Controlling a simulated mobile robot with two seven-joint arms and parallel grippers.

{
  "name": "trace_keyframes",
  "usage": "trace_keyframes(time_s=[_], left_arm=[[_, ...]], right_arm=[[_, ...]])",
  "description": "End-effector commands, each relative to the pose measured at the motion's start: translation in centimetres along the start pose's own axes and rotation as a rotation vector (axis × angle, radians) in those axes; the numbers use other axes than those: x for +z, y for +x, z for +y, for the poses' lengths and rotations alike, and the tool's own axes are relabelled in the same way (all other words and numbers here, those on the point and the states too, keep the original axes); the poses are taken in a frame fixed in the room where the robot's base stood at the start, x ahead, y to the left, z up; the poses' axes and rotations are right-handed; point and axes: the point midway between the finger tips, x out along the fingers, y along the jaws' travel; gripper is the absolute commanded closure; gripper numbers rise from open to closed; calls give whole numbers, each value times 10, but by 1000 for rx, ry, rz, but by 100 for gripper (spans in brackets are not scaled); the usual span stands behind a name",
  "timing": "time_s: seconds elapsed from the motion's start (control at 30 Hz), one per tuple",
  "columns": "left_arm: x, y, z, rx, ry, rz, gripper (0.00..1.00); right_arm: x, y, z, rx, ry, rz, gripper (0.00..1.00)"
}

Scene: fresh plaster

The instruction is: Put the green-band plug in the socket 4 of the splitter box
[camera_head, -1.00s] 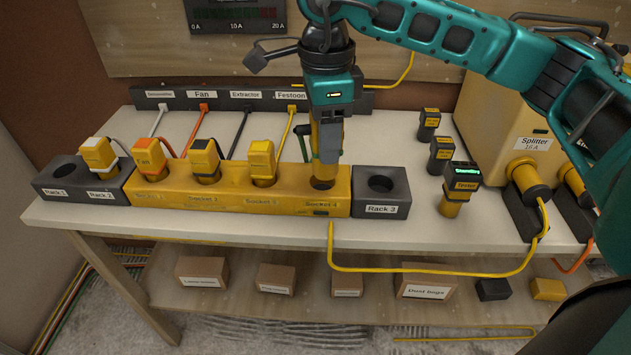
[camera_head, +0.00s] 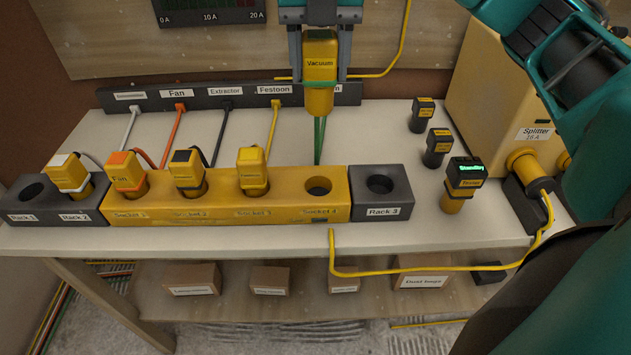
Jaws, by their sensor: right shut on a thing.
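My right gripper (camera_head: 320,72) is shut on the yellow green-band plug (camera_head: 320,88), labelled Vacuum, with one finger on each side. The plug hangs roughly upright in the air, clear of the splitter box (camera_head: 290,208). Its green band crosses it low down, and its green cable (camera_head: 319,140) runs below it. Socket 4 (camera_head: 318,187), at the right end of the yellow splitter box, is an open, empty round hole. In the picture the plug is above it. My left gripper is not in view.
White-, orange-, black- and yellow-band plugs stand left of socket 4, the white one in Rack 2. Rack 3 (camera_head: 387,186) is empty on the right. The tester (camera_head: 462,185) and two small dark plugs stand right. A labelled strip (camera_head: 200,103) lies behind.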

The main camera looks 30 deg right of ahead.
Motion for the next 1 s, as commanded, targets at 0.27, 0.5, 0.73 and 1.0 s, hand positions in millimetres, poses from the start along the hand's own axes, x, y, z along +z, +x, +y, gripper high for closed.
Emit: trace_keyframes(time_s=[0.27, 0.5, 0.73, 1.0], left_arm=[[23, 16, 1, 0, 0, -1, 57], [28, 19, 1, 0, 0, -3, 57], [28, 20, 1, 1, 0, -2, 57], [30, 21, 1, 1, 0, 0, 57]], right_arm=[[-1, 72, 0, -3, -2, 6, 84], [-1, 126, -1, -4, -1, 4, 84], [0, 150, 0, -2, -1, 0, 84], [-1, 183, -1, -3, 0, 3, 84]])
